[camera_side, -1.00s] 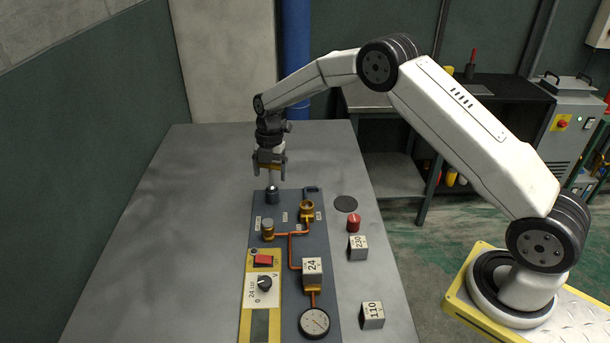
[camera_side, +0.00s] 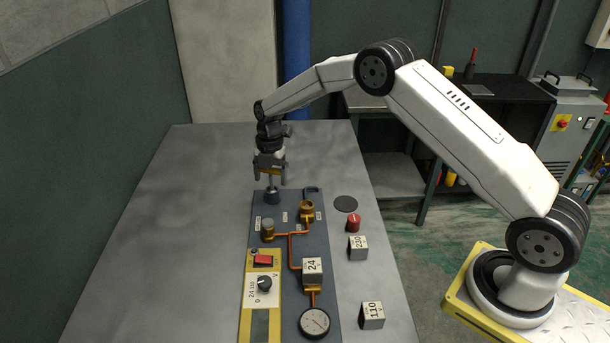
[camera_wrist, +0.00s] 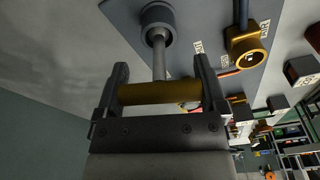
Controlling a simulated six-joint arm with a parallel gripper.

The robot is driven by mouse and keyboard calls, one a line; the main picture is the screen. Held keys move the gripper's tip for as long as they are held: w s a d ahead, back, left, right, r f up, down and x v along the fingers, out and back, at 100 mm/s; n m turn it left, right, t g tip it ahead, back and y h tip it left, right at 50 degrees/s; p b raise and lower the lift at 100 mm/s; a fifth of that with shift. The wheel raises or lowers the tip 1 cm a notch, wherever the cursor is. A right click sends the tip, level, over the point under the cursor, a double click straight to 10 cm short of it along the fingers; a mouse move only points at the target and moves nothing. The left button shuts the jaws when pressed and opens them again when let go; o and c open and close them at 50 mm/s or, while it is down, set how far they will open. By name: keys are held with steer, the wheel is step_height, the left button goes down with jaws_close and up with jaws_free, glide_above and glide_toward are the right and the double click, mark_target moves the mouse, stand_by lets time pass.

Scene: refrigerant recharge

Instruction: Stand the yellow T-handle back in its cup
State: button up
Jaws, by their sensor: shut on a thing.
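The yellow T-handle (camera_wrist: 158,93) lies crosswise between my gripper's fingers (camera_wrist: 160,68), and my gripper is shut on it. Its grey shaft runs from the bar to the dark round cup (camera_wrist: 158,16). The shaft's lower end appears to be inside the cup's mouth; how deep is hidden. In the side view my gripper (camera_side: 270,180) points down just above the cup (camera_side: 272,198), at the far left corner of the panel. The T-handle (camera_side: 270,171) is upright there, with a short length of shaft showing.
The dark panel (camera_side: 293,212) carries brass fittings (camera_side: 307,210), copper pipe, a red switch (camera_side: 263,259) and a round gauge (camera_side: 314,322). A red knob (camera_side: 353,223) and marked blocks (camera_side: 358,247) stand to its right. The table left of the panel is clear.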

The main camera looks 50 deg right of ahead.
steer(key=shift+f, duration=0.2)
steer(key=o, duration=0.9)
steer(key=shift+r, duration=3.5)
steer(key=s+r+m+t, duration=0.1)
steer(key=s+m, duration=1)
steer(key=s, duration=0.3)
steer(key=s+a+r+m+t+h, duration=0.1)
steer(key=s+m+t, duration=0.1)
steer(key=s+m, duration=1)
steer(key=s, duration=0.3)
steer(key=shift+a, duration=0.3)
